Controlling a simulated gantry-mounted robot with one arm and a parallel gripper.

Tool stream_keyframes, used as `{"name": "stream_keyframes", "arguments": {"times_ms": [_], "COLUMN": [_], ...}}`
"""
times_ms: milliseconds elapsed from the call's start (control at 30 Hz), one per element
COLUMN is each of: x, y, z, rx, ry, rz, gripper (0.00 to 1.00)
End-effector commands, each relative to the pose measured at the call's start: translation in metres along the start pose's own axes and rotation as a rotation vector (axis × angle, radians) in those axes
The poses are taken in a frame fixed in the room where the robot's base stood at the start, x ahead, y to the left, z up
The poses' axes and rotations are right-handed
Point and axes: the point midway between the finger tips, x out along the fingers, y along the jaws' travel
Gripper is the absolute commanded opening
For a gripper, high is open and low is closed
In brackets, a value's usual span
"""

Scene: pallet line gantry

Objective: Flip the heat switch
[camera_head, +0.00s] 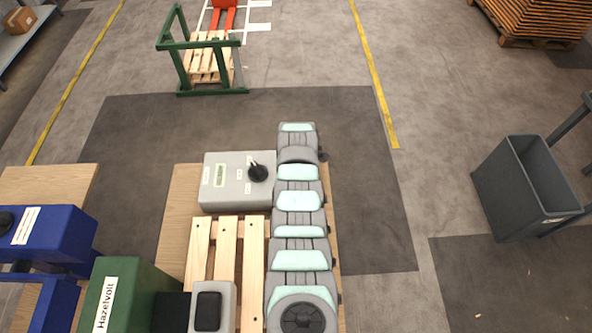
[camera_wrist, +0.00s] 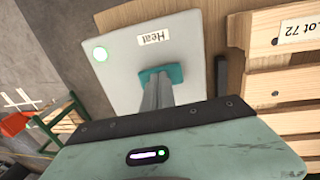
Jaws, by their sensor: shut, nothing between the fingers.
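In the wrist view a pale grey panel (camera_wrist: 185,40) carries an upside-down "Heat" label (camera_wrist: 153,37) and a round, lit, whitish-green lamp (camera_wrist: 100,54). My gripper (camera_wrist: 158,84) is shut and empty, its grey fingers reaching to the panel below the label. A teal piece (camera_wrist: 174,70) shows around their ends. I cannot tell whether it belongs to the fingertips or the switch, or whether they touch the panel. No switch lever is clearly visible; the fingers may hide it. In the head view a grey box (camera_head: 216,195) lies left of my arm, which hides its right side and my gripper.
A black knob (camera_head: 257,173) stands on the grey box. A wooden pallet (camera_head: 225,250) lies just nearer, with a "Lot 72" label (camera_wrist: 299,31) in the wrist view. A green case (camera_head: 130,290) and blue equipment (camera_head: 60,235) stand left. A grey bin (camera_head: 530,190) stands right, across open floor.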

Motion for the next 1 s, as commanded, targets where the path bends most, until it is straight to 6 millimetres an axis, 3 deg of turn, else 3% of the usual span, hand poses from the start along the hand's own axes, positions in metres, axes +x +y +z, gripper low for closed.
{"name": "stream_keyframes", "arguments": {"times_ms": [167,433,500,667,1000], "x": [-0.002,-0.052,-0.049,-0.066,-0.118], "y": [-0.002,0.004,0.004,0.002,0.004], "z": [0.0,-0.003,-0.002,-0.003,-0.003], "rx": [0.0,-0.003,-0.003,-0.003,-0.004], "ry": [0.0,0.0,0.0,0.001,0.0], "rz": [-0.005,0.001,0.005,0.001,0.006], "gripper": [0.0,0.0,0.0,0.0,0.0]}}
